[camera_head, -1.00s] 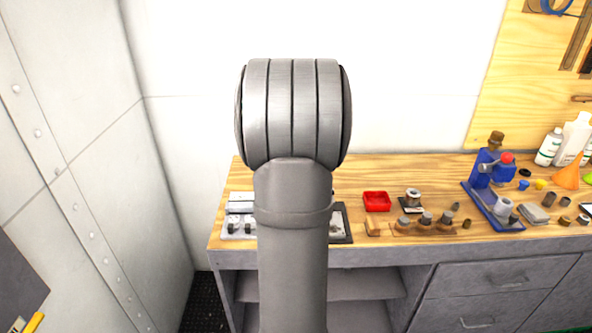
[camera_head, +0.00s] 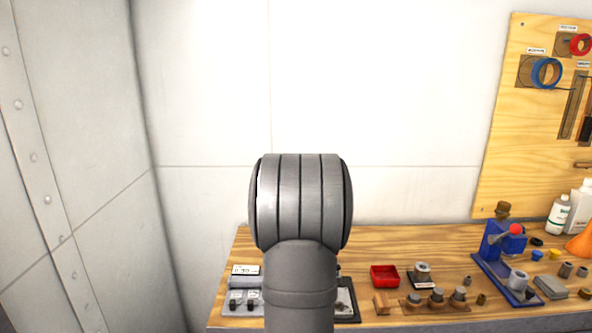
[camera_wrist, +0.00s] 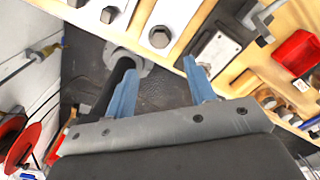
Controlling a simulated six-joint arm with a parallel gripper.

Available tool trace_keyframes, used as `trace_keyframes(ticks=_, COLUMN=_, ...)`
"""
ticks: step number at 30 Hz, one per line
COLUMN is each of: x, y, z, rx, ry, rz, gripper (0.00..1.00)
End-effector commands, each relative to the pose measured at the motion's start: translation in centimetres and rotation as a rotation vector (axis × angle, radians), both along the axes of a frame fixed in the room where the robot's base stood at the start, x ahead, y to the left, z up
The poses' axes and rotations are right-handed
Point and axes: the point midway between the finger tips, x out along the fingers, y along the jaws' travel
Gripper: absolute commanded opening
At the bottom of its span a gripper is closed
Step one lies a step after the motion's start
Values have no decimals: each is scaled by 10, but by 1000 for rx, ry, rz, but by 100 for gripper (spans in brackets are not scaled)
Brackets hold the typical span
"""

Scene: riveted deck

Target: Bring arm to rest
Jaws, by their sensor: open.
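My gripper (camera_wrist: 160,90) shows in the wrist view with its two blue fingers spread apart and nothing between them. Beyond the fingers lie a dark grey surface and the edge of the wooden workbench. In the head view my grey arm stands upright in front of the bench (camera_head: 420,240), and my gripper is hidden behind it or out of sight there.
A red tray (camera_head: 384,276) also shows in the wrist view (camera_wrist: 296,52). A blue press (camera_head: 503,250), an orange funnel (camera_head: 580,245) and white bottles (camera_head: 558,214) stand at the right. A pegboard (camera_head: 530,130) hangs above. Bare wall is left of the bench.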

Motion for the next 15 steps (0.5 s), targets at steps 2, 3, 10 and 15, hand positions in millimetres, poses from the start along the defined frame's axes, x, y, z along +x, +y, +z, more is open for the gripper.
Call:
trace_keyframes(ticks=2, x=-1, y=0, z=-18, rx=0, ry=4, rz=0, gripper=50)
trace_keyframes(ticks=3, x=-1, y=0, z=-26, rx=0, ry=4, rz=0, gripper=50)
trace_keyframes(ticks=10, x=-1, y=0, z=-68, rx=0, ry=4, rz=0, gripper=50)
trace_keyframes(ticks=15, x=0, y=0, z=-88, rx=0, ry=4, rz=0, gripper=50)
